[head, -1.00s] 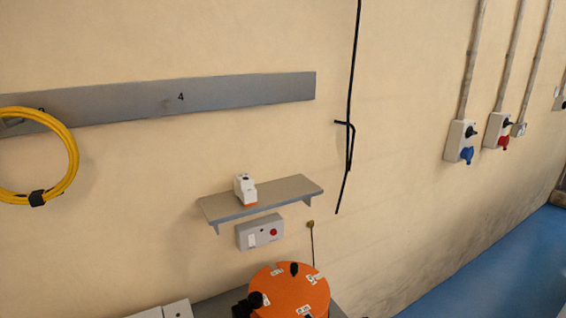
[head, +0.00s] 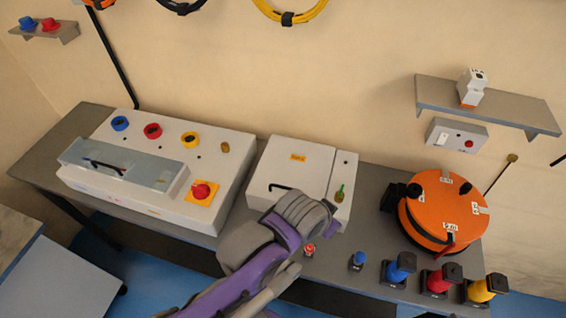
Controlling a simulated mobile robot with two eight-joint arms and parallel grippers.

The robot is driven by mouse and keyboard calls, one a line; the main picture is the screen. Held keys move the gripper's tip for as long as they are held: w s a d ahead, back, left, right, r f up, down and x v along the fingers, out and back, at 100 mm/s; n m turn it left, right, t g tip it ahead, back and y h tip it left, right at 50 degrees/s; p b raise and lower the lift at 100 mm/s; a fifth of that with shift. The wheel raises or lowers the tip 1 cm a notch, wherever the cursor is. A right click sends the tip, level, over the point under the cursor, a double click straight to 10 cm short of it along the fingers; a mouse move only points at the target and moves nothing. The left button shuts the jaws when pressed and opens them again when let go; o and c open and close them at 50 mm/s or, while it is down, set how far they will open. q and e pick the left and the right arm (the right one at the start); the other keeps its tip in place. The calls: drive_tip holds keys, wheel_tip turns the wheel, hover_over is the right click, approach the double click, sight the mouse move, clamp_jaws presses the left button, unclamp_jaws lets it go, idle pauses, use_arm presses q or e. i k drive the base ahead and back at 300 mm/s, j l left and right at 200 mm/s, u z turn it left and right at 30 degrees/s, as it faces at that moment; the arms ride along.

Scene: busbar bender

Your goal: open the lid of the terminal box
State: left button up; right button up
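A white box (head: 303,163) with a yellow label stands mid-bench and looks like the terminal box. Its top appears closed, and a black handle (head: 279,187) shows near its front edge. A narrow white strip with a green-handled part (head: 340,192) is at its right side. My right gripper is not in view.
A larger white machine (head: 222,165) with a clear cover (head: 120,165) and a red knob stands left. An orange drum (head: 430,215) stands right. Blue, red and yellow connectors (head: 437,280) line the front right edge. A wall shelf (head: 510,108) hangs above the drum.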

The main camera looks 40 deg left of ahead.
sight(287, 164)
drive_tip(key=u, duration=0.45)
drive_tip(key=i+j+u, duration=0.1)
drive_tip(key=u, duration=0.8)
